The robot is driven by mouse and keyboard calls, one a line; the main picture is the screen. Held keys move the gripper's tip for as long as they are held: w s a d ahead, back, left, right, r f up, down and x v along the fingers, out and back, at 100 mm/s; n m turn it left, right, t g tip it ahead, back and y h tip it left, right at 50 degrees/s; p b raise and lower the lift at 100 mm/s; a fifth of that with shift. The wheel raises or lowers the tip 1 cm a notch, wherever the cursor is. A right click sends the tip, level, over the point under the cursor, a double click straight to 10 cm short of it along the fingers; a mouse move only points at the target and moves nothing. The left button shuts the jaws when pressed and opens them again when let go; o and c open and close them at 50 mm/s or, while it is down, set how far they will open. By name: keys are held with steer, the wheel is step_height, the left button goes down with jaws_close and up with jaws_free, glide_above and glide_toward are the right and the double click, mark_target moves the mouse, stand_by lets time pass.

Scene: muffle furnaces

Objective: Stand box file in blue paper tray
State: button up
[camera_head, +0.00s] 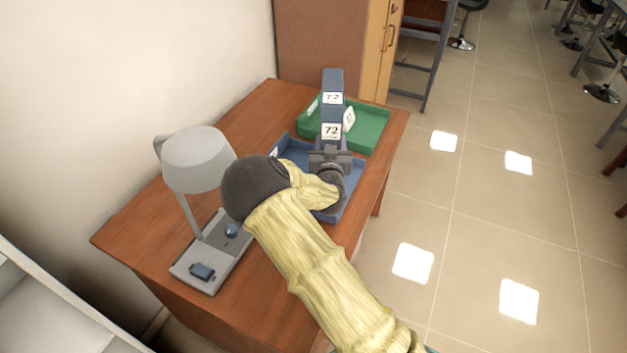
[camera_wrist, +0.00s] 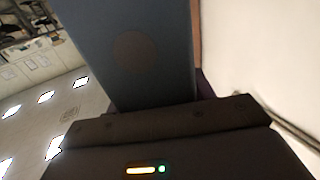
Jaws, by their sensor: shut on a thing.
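The box file (camera_head: 332,112) is dark blue-grey with white labels reading 72. It is upright in the head view, over or in the blue paper tray (camera_head: 292,151); whether its base touches the tray floor is hidden. My gripper (camera_head: 330,160) is shut on the box file at its near side. In the wrist view the box file (camera_wrist: 135,50) fills the upper middle, in front of the dark gripper body (camera_wrist: 165,130). My arm and gripper hide much of the blue tray's near part.
A green tray (camera_head: 372,132) with a white card stands behind the blue tray. A grey lamp (camera_head: 195,160) stands on the wooden table (camera_head: 135,225) at left, by the wall. A cabinet (camera_head: 330,45) is at the back. Open floor (camera_head: 470,220) lies to the right.

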steer(key=shift+s+d, duration=0.1)
steer(key=f, duration=0.3)
steer(key=a+f, duration=0.1)
steer(key=f, duration=0.1)
steer(key=shift+s+p, duration=0.25)
steer(key=shift+p, duration=0.15)
steer(key=shift+w+d+f, duration=0.1)
steer(key=shift+d+f, duration=0.05)
steer(key=shift+f, duration=0.15)
